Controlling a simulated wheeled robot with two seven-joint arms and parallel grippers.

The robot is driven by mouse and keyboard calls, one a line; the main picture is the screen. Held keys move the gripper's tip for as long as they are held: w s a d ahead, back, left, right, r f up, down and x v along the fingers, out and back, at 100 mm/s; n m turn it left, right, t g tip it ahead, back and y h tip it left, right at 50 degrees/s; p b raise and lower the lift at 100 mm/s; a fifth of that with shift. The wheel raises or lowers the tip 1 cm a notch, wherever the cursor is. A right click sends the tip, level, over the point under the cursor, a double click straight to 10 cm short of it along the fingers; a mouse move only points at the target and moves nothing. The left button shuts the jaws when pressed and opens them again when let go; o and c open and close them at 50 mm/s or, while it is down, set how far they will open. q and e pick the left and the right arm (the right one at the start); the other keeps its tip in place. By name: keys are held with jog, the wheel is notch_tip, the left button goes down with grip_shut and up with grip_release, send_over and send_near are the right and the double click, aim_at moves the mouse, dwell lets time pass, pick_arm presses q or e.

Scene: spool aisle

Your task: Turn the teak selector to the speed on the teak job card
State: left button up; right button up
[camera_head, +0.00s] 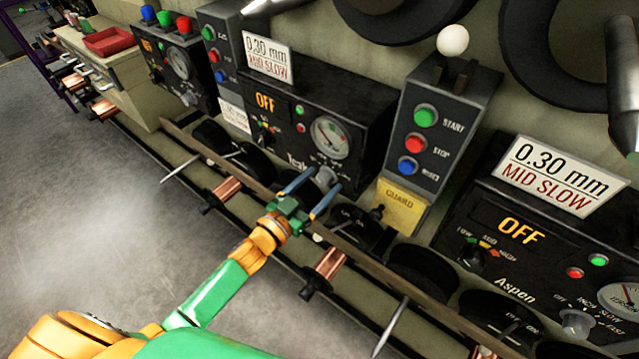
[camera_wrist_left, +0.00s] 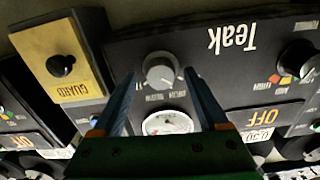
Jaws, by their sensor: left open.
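The black Teak panel (camera_head: 300,100) shows OFF on its display. Its grey round selector (camera_head: 326,176) sits below a gauge and right of the Teak label; it also shows in the left wrist view (camera_wrist_left: 160,69). Its pointer setting is too small to read. The card above the panel (camera_head: 268,58) reads 0.30 mm, MID SLOW. My left gripper (camera_head: 311,191) is open in front of the selector. In the left wrist view its two blue fingers (camera_wrist_left: 160,88) lie on either side of the selector, with visible gaps and no clear contact. My right gripper is out of view.
A yellow GUARD plate (camera_head: 400,206) with a black knob and a START/STOP button box (camera_head: 437,135) stand right of Teak. The Aspen panel (camera_head: 530,250) is at far right, with its own MID SLOW card (camera_head: 562,177). A rail (camera_head: 365,258) with copper spools runs below.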

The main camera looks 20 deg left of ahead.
pick_arm(q)
jog(key=shift+s+a, duration=0.1)
grip_shut()
jog(key=shift+m, duration=1.5)
jog(key=m, duration=0.3)
jog(key=shift+m, duration=0.3)
jog(key=m, duration=0.3)
jog(key=shift+f, duration=0.1)
jog(key=shift+m+b, duration=0.45)
jog(key=shift+m, duration=1.55)
